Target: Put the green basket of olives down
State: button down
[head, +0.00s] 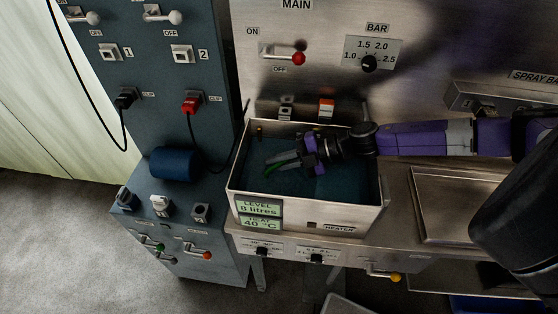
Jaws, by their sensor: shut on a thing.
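My gripper (291,161) reaches from the right into a steel tank (305,208) with dark blue-green liquid inside. Its fingers are shut on a green thing (277,168), which looks like the rim or handle of the green basket. Only a thin green curve shows; the rest of the basket is hidden under the liquid or behind my fingers. No olives can be made out. The tank's front displays read "LEVEL 8 litres" and "40 °C".
The tank walls stand close around my gripper. Left is a blue-grey panel (160,120) with switches, cables and a blue roller (173,163). Behind is a steel panel (420,45) with a red-knobbed lever and BAR dial. A steel tray (450,205) lies to the right.

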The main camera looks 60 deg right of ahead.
aim_at(298, 175)
jog(key=c, duration=1.5)
grip_release()
jog(key=shift+s, duration=0.1)
jog(key=b+v, duration=0.2)
jog(key=v, duration=0.4)
jog(key=shift+s+d, duration=0.15)
jog(key=shift+s, duration=0.1)
jog(key=shift+s+d+r, duration=0.1)
jog(key=shift+s+r, duration=0.2)
